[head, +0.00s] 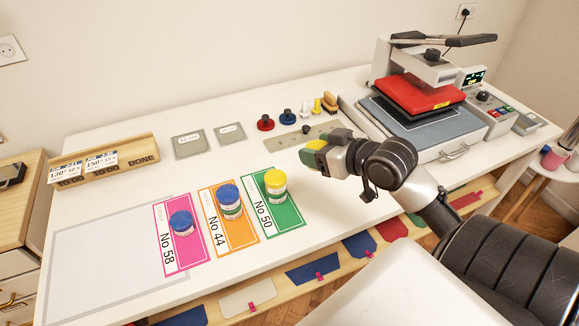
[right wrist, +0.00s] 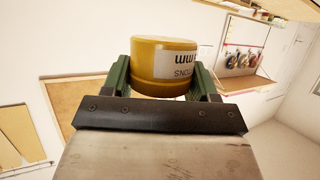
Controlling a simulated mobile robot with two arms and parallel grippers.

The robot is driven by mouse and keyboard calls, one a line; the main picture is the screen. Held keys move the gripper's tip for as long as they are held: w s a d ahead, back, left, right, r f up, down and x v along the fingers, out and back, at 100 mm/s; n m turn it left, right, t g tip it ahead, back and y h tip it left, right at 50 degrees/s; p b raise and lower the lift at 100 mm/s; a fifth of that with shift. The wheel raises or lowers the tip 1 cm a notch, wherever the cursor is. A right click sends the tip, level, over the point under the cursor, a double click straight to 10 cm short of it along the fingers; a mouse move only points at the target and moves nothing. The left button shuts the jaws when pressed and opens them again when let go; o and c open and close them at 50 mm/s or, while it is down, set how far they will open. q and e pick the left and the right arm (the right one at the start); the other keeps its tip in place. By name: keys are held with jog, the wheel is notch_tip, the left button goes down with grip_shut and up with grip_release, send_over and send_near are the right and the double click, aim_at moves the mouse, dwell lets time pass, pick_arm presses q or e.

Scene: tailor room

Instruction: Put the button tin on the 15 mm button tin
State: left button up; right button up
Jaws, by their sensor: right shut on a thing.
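My right gripper (head: 313,154) is shut on a yellow button tin (head: 316,143), held in the air above the table. In the right wrist view the tin (right wrist: 164,62) sits between two green fingers (right wrist: 163,82); its white label, partly visible, reads upside down with "mm". A yellow-lidded tin (head: 275,182) stands on the green No 50 card (head: 286,217). A blue-lidded tin (head: 229,199) stands on the orange No 44 card (head: 236,237). A lower blue tin (head: 182,223) stands on the pink No 58 card (head: 187,252). Their size labels are too small to read. My left gripper is out of view.
A heat press (head: 422,105) stands at the back right. Red and dark knobs (head: 265,122), a metal ruler plate (head: 289,141) and two grey plates (head: 190,145) lie behind the cards. A wooden rack (head: 110,172) is at left. The table's front left is clear.

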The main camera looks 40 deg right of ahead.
jog(key=p, duration=0.2)
send_over(275, 176)
notch_tip(275, 176, down, 7)
jog(key=shift+s+r, duration=0.1)
jog(key=shift+r, duration=0.1)
notch_tip(275, 176, down, 4)
jog(key=shift+p, duration=0.55)
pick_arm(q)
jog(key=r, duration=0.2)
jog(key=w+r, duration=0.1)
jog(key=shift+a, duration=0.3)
pick_arm(e)
jog(key=shift+f, duration=0.1)
jog(key=shift+f, duration=0.1)
jog(key=shift+f, duration=0.1)
jog(key=o, duration=1)
jog(key=shift+c, duration=0.2)
